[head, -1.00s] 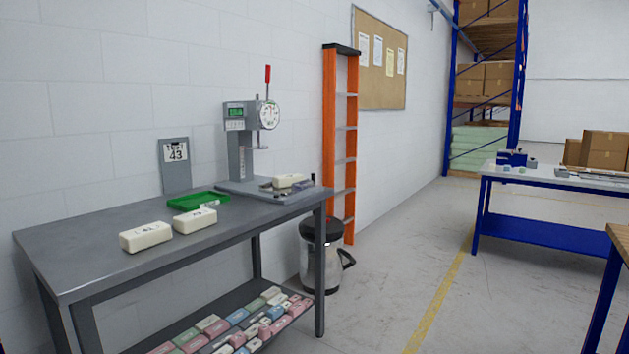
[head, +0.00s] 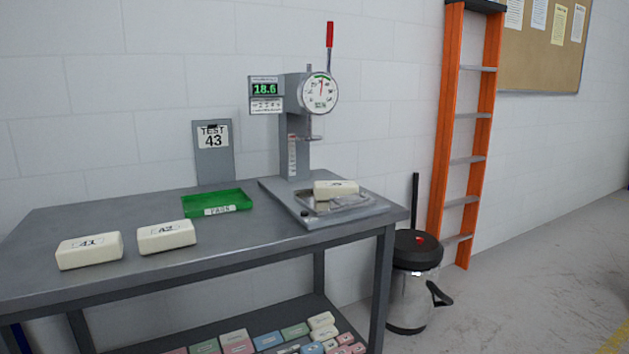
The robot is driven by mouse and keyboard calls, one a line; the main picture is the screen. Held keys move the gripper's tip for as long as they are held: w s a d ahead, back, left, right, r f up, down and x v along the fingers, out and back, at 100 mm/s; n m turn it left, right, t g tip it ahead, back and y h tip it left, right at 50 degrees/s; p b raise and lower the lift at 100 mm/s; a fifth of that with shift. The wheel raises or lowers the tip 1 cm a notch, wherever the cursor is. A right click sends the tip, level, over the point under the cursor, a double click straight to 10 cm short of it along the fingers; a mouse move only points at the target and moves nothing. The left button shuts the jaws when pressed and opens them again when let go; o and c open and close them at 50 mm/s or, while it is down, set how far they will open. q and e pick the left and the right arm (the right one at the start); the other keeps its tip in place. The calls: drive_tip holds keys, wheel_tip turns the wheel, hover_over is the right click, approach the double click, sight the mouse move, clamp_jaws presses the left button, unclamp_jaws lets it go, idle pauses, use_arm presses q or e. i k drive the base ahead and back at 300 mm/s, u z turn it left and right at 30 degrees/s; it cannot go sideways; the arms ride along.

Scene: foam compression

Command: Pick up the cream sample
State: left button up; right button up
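Cream blocks stand in three places on the grey metal table (head: 210,229). One marked 41 (head: 90,251) lies at the left front, and one marked 42 (head: 167,237) lies just right of it, a small gap between them. A third cream block (head: 335,190) lies on the base tray of the compression tester (head: 297,140); its marking is too small to read. The tester's display reads 18.6. A sign (head: 212,150) behind reads TEST 43. Neither of my grippers shows in the head view.
A green tray (head: 216,203) labelled PADS sits mid-table. Several coloured blocks (head: 240,341) lie on the lower shelf. A bin with a black lid (head: 413,285) and an orange ladder (head: 466,130) stand right of the table. The floor at right is clear.

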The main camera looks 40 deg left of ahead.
sight(324, 190)
drive_tip(key=u, duration=1.05)
drive_tip(key=i, duration=1.15)
drive_tip(key=u, duration=1.1)
